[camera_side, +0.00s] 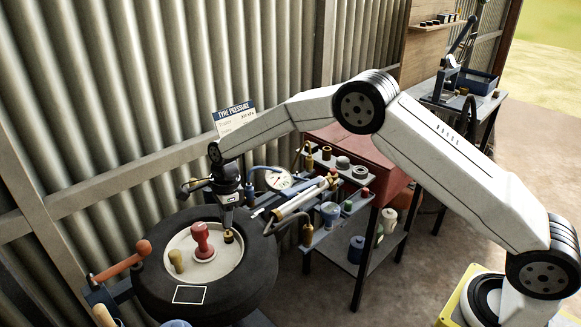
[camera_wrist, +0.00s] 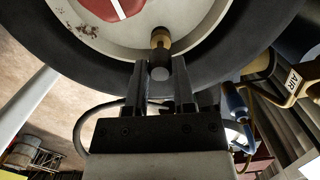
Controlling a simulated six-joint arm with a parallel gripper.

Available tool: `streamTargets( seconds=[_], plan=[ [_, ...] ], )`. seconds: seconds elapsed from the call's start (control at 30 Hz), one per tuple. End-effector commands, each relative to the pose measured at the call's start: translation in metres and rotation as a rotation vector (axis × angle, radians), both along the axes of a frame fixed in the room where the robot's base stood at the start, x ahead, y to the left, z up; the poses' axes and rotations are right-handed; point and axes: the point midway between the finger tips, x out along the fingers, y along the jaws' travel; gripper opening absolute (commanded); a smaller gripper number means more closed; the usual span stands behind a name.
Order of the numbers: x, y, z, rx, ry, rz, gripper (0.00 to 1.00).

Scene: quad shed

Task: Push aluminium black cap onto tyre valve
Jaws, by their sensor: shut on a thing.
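My gripper (camera_wrist: 160,64) is shut on the black cap (camera_wrist: 159,73), a dark grey cylinder between the two fingertips in the wrist view. The brass tyre valve (camera_wrist: 160,40) stands out from the pale wheel rim right in line with the cap. The cap's end meets or overlaps the valve in that view; I cannot tell how far it is on. In the side view my gripper (camera_side: 228,214) points down at the right part of the wheel, with brass (camera_side: 229,237) showing just below the fingertips. The cap is too small to make out there.
The tyre (camera_side: 240,293) lies flat, with a red knob (camera_side: 203,240) and a tan peg (camera_side: 176,262) on its rim (camera_side: 222,268). A gauge (camera_side: 279,180) and a crowded tool shelf stand close on the right. An orange-handled tool (camera_side: 123,263) is on the left.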

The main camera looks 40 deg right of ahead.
Motion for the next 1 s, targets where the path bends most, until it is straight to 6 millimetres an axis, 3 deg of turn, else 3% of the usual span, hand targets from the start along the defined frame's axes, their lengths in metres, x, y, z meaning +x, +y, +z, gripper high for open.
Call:
streamTargets(
  seconds=[0.3, 1.0],
  plan=[
    [0.000, 0.000, -0.014, 0.000, 0.000, 0.000, 0.00],
    [0.000, 0.000, -0.015, 0.000, -0.001, 0.001, 0.00]
  ],
)
